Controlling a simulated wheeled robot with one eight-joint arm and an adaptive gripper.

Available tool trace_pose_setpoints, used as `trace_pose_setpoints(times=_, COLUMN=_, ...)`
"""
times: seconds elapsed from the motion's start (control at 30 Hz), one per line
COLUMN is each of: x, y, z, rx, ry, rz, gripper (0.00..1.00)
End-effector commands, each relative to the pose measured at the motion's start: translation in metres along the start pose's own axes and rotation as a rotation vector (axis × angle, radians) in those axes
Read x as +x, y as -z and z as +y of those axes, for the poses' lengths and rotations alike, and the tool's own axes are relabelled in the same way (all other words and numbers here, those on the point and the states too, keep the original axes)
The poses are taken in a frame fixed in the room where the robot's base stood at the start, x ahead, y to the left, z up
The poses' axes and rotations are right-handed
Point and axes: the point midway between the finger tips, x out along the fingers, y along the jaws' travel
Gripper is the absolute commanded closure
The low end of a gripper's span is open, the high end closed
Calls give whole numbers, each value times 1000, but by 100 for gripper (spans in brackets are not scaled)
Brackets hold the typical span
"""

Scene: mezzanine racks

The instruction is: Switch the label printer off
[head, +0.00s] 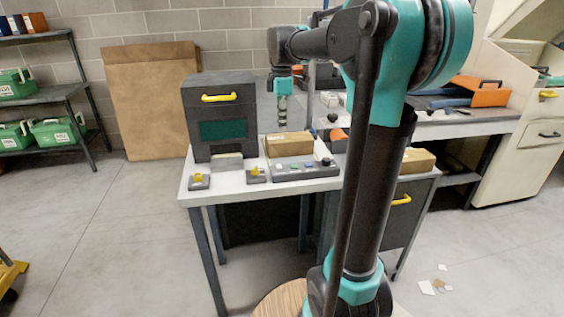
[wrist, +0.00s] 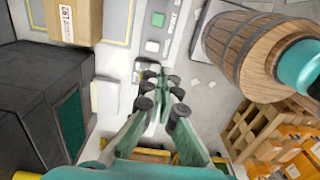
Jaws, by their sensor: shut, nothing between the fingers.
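A dark grey box-shaped machine (head: 219,102) with a yellow handle and a dark green window stands at the left of the white table. I cannot tell for sure that it is the label printer. Two small yellow switches on grey bases, a left one (head: 199,181) and a right one (head: 257,174), sit at the table's front edge. A grey button panel (head: 305,169) lies right of them; the wrist view shows its green button (wrist: 158,19) and white button (wrist: 152,46). My gripper (head: 283,118) is shut and empty, above the table; its fingers (wrist: 160,88) hide part of the panel.
A cardboard box (head: 289,144) sits behind the panel. A pale block (head: 226,162) stands before the machine. The white table (head: 231,183) has little bare top. Shelves with green cases (head: 58,131) stand at far left. A bench (head: 480,118) is behind right.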

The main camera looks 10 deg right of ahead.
Motion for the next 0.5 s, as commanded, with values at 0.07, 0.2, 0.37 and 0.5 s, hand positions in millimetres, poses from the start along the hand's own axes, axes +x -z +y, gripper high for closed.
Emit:
trace_pose_setpoints(times=0.07, x=0, y=0, z=0, rx=0, ry=0, rz=0, gripper=100)
trace_pose_setpoints(times=0.2, x=0, y=0, z=0, rx=1, ry=-1, rz=0, gripper=100)
trace_pose_setpoints(times=0.37, x=6, y=0, z=0, rx=2, ry=-1, rz=0, gripper=100)
trace_pose_setpoints(times=0.5, x=24, y=0, z=0, rx=3, ry=-1, rz=0, gripper=100)
